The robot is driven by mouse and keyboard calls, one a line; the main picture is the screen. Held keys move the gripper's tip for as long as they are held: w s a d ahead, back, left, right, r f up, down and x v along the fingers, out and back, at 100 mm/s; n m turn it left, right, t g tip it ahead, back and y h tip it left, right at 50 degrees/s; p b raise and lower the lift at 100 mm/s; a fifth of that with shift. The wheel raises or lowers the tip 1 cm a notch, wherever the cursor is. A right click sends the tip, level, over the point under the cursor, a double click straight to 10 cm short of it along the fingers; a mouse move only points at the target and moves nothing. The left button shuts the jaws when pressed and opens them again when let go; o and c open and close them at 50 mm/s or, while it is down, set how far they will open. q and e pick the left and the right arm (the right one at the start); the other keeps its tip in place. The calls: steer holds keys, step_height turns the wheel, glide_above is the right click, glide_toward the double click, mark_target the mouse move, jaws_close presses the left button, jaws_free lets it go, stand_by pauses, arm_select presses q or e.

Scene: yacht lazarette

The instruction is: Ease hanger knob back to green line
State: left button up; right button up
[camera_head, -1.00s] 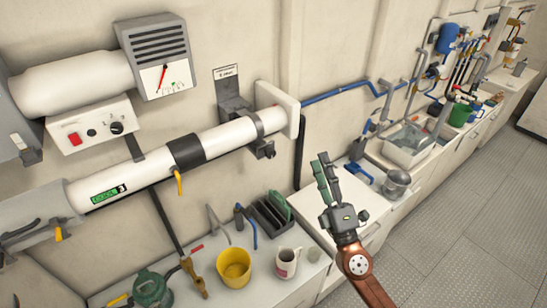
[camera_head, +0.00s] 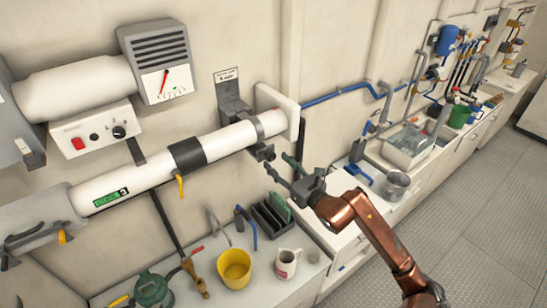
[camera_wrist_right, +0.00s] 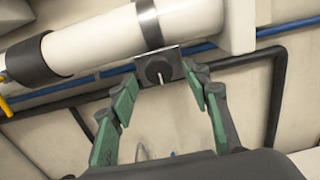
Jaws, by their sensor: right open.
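The hanger knob (camera_wrist_right: 157,70) is a dark round knob with a white pointer line, on a dark bracket under the white pipe. In the head view the knob (camera_head: 264,152) is small, below the pipe's right end. My right gripper (camera_head: 282,171) is open just below and right of it. In the wrist view the green-padded fingers of the right gripper (camera_wrist_right: 161,84) lie either side of the knob; I see no contact. The gauge (camera_head: 164,84) has a red needle pointing nearly straight up and small green marks low on its dial. My left gripper is out of view.
The white pipe (camera_head: 225,138) runs above the knob, with a yellow lever (camera_head: 180,186) at its left. A blue pipe (camera_head: 335,93) runs along the wall. The bench below holds a yellow bucket (camera_head: 235,267), a white mug (camera_head: 287,263) and a dark rack (camera_head: 270,217).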

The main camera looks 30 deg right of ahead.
mark_target(269, 155)
steer(key=shift+w+a+p, duration=0.1)
steer(key=shift+w+p, duration=0.2)
steer(key=shift+w, duration=1.15)
steer(key=shift+c, duration=0.3)
